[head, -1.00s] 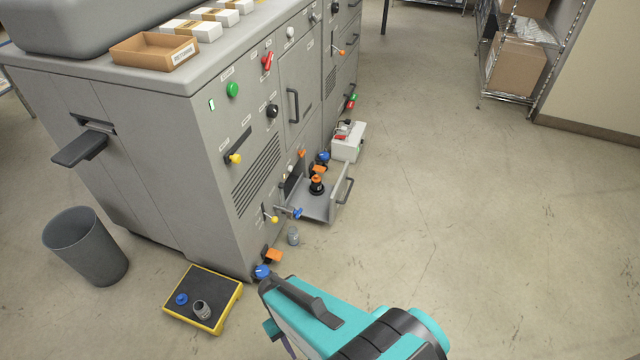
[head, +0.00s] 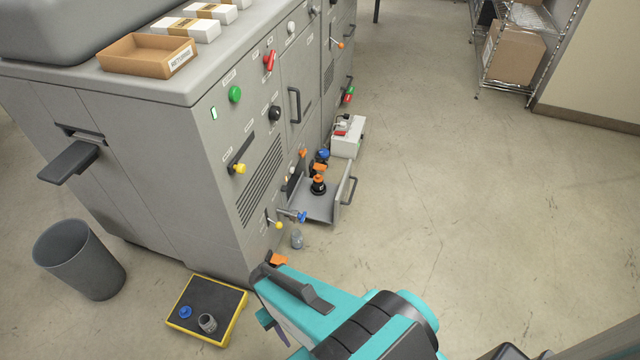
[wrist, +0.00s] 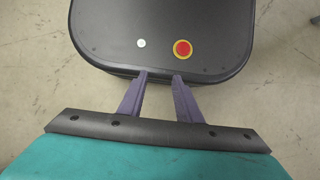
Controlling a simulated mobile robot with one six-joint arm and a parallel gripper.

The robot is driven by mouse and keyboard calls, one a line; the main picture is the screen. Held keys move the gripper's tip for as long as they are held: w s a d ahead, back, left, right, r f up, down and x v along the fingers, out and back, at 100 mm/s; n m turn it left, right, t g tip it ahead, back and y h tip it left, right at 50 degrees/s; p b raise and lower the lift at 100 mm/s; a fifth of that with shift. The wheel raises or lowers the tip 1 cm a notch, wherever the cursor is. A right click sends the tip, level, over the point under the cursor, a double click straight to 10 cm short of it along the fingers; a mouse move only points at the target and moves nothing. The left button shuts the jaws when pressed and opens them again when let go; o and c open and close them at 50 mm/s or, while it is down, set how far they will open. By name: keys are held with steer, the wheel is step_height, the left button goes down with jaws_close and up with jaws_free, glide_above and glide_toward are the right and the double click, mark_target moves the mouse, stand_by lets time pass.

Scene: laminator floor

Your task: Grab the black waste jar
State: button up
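A black jar with an orange band and black top (head: 318,185) stands upright in the open grey drawer (head: 322,208) low on the machine's side. It is the likeliest match for the black waste jar. My gripper (wrist: 161,76) is open and empty in the wrist view, its two purple fingers apart above the dark top of my own base. In the head view my teal arm fills the lower middle, and the fingers are mostly hidden. The jar is well away from the gripper and does not show in the wrist view.
The grey machine (head: 150,160) carries levers and valves near the drawer. A clear bottle (head: 297,240) stands on the floor in front. A yellow-edged platform (head: 232,325), a grey bin (head: 80,260) and a white box (head: 347,140) also stand around it. Floor to the right is clear.

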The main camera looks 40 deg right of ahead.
steer(key=shift+w+a, duration=0.25)
steer(key=shift+w, duration=0.1)
